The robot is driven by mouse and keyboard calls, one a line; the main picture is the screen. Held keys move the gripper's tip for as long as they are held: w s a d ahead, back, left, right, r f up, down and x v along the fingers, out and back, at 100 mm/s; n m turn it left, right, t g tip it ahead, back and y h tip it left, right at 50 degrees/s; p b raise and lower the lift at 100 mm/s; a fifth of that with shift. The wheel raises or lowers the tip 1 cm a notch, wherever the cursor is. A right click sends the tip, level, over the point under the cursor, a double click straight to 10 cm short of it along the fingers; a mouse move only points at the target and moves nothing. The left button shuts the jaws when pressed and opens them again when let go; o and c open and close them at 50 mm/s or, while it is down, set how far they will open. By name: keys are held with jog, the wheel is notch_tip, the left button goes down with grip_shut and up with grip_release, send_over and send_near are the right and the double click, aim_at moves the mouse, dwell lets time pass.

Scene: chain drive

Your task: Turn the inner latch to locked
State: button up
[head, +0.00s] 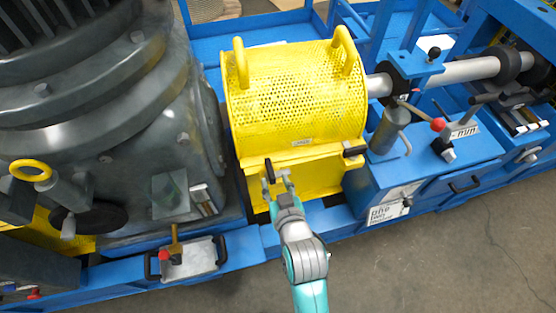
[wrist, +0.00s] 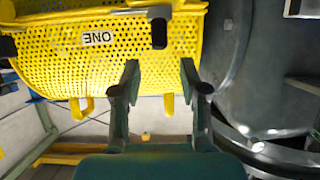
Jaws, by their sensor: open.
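The yellow perforated guard (head: 295,100) sits closed over the shaft, with two black latch handles on its front lower edge. The left latch (head: 269,170), nearer the grey motor, points roughly up and down; it also shows in the wrist view (wrist: 158,30). The right latch (head: 355,151) lies roughly sideways; part of it shows at the left edge of the wrist view (wrist: 8,46). The frames do not label which is the inner one. My gripper (head: 278,187) is open and empty in front of the left latch; its fingers (wrist: 160,72) point towards it, apparently without touching.
A large grey motor (head: 130,120) stands close on the left. A blue frame rail (head: 240,243) runs below my gripper. On the right are a blue box (head: 430,160), a red-knobbed lever (head: 437,124) and a grey shaft (head: 460,71). The floor in front (head: 450,250) is clear.

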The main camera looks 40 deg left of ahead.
aim_at(270, 169)
jog(key=x, duration=1)
jog(key=shift+r, duration=0.1)
grip_shut()
